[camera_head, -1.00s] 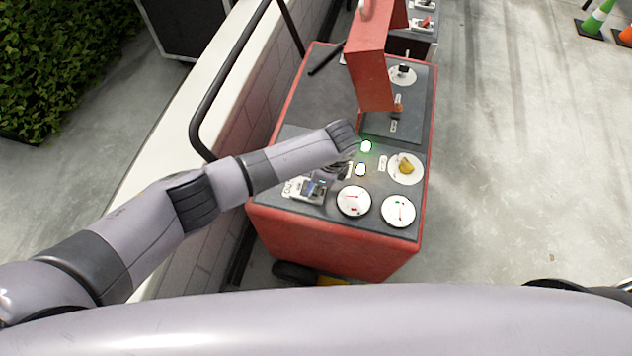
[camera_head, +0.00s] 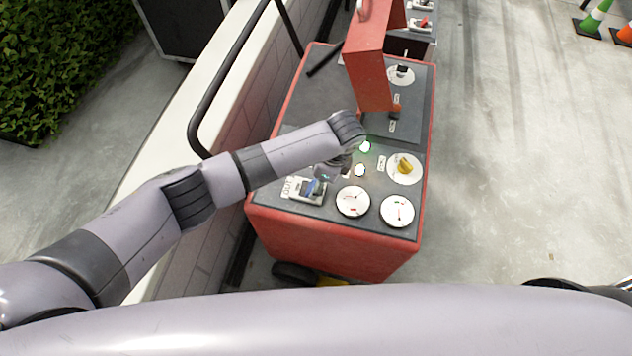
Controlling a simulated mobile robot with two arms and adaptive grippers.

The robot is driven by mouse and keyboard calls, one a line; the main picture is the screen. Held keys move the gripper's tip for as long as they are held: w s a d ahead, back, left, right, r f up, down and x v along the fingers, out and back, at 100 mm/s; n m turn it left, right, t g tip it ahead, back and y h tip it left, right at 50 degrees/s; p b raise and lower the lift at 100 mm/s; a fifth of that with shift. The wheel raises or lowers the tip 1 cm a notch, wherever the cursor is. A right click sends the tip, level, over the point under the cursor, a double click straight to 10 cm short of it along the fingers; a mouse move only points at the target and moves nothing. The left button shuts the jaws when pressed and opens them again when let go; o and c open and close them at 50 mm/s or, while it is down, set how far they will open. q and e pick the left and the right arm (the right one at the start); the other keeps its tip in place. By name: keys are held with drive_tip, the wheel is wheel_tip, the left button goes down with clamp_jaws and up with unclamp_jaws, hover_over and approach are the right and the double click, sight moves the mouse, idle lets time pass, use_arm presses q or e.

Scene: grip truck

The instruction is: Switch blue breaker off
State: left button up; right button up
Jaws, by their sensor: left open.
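The blue breaker (camera_head: 312,187) sits in a pale housing on the front left of the red machine's dark top panel. Its blue lever shows clearly, but I cannot tell its exact position. My left gripper (camera_head: 328,171) hangs from the wrist just above and behind the breaker, pointing down. It is open and small in the view, partly hidden under my wrist. I cannot tell whether a fingertip touches the lever. My right gripper is not in view.
The red machine (camera_head: 330,240) carries two white gauges (camera_head: 353,201), a yellow knob (camera_head: 404,167) and a lit green lamp (camera_head: 365,147). An upright red cover (camera_head: 369,70) stands behind. A black rail (camera_head: 222,85) and low wall run left.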

use_arm(q)
drive_tip(key=v, duration=0.9)
